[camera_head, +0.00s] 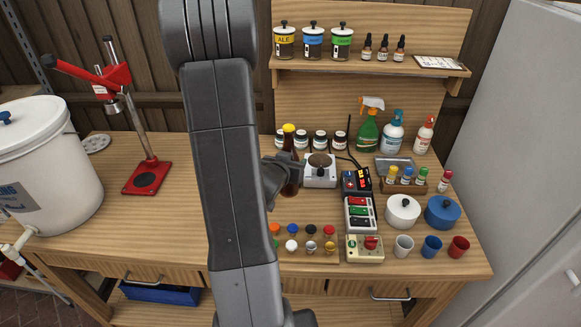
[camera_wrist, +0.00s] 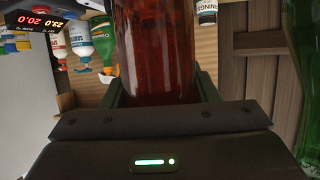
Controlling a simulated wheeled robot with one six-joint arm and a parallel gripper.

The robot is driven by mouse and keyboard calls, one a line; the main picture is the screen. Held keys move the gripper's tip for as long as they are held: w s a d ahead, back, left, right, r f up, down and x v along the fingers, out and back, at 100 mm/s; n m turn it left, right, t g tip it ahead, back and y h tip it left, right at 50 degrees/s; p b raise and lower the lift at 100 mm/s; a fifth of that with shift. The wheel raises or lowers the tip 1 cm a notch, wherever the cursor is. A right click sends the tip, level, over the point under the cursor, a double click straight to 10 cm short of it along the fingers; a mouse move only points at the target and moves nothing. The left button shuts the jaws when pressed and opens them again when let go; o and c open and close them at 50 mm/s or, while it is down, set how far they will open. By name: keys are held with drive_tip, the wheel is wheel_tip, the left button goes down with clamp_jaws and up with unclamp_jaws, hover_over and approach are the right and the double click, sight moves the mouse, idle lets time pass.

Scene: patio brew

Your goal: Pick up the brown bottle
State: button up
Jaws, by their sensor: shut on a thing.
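The brown bottle (camera_head: 289,165), with a yellow cap, is upright behind my arm, left of the white scale. My gripper (camera_head: 283,178) is at the bottle, and its jaws are shut on it. In the wrist view the bottle (camera_wrist: 157,50) looks reddish brown and fills the space between the two fingers of my gripper (camera_wrist: 158,90).
Right of the bottle are the scale (camera_head: 320,172) and a small red-lit display box (camera_head: 356,180). Small jars (camera_head: 320,140) stand behind. Coloured caps (camera_head: 311,230) lie in front. A red capper (camera_head: 147,176) and white bucket (camera_head: 45,165) stand left, with bare bench (camera_head: 180,220) between.

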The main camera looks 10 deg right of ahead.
sight(291, 151)
drive_tip(key=shift+r+p, duration=0.3)
drive_tip(key=shift+r, duration=1.6)
